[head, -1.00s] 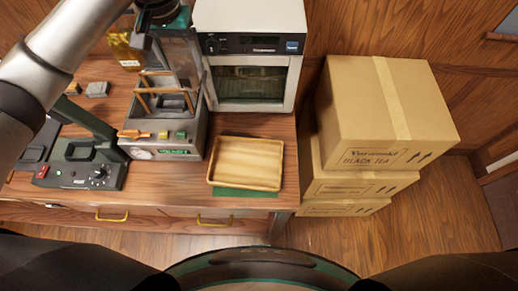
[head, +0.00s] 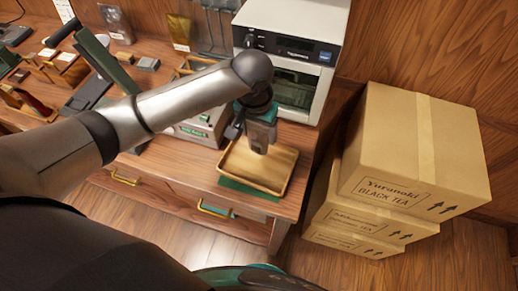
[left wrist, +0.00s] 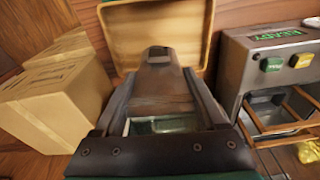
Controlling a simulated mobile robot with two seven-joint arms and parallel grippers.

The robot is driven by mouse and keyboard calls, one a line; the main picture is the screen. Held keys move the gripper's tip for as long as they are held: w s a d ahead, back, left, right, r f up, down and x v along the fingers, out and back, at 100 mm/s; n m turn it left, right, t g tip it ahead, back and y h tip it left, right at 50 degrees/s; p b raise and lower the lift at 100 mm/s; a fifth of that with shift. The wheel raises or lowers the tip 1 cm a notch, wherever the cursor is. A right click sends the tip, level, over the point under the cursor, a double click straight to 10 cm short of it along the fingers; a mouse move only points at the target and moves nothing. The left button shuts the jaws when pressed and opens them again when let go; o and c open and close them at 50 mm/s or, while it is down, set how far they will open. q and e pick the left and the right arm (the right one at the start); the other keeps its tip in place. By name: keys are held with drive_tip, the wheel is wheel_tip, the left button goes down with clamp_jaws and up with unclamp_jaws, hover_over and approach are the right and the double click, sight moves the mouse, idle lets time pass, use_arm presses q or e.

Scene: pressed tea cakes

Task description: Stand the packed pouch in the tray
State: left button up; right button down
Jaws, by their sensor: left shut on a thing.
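The wooden tray (head: 238,166) lies on the counter near its front right corner, empty apart from what hangs over it. It also shows in the left wrist view (left wrist: 182,22), beyond the fingertips. My left gripper (head: 259,143) points down over the tray. It is shut on a grey-brown thing (left wrist: 160,88), seen between the dark fingers in the left wrist view; I take it for the pouch. The fingers hide much of it, and I cannot tell whether its bottom touches the tray. My right gripper is not in view.
A green mat (head: 245,190) lies under the tray. A white oven (head: 290,45) stands behind it, and a grey machine (head: 195,130) is to its left. Stacked cartons (head: 410,150) stand to the right. A gold pouch (head: 180,32) stands at the back.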

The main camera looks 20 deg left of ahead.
sight(257, 131)
use_arm(q)
wheel_tip(257, 131, down, 8)
drive_tip(key=shift+r+b, duration=0.2)
drive_tip(key=shift+b, duration=0.25)
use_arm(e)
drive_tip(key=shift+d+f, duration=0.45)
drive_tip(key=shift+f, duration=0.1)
use_arm(q)
drive_tip(key=o, duration=1.4)
drive_tip(key=shift+f, duration=0.1)
drive_tip(key=r, duration=0.4)
drive_tip(key=s+r+p, duration=0.1)
drive_tip(key=r, duration=0.3)
drive_tip(key=r+p, duration=0.1)
drive_tip(key=r, duration=0.3)
drive_tip(key=shift+s+r, duration=0.1)
drive_tip(key=shift+s, duration=0.1)
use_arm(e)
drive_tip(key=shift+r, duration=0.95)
